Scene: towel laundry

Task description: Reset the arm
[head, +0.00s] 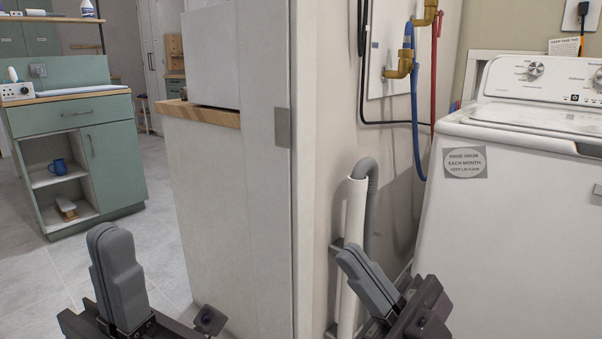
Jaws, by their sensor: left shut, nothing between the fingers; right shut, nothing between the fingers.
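My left gripper (118,272) is at the bottom left, its grey fingers pointing up and closed together with nothing between them. My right gripper (366,283) is at the bottom centre-right, tilted to the left, also closed and empty. It shows in front of the white drain pipe and the lower wall. Neither gripper appears to touch anything. The rest of both arms is below the picture. No towel is visible.
A white washing machine (530,220) stands at the right. A wall end and white panel (225,215) fill the middle. A green cabinet (115,165) stands at the back left, with open tiled floor (35,275) before it. A blue hose (414,120) and white pipe (353,225) run along the wall.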

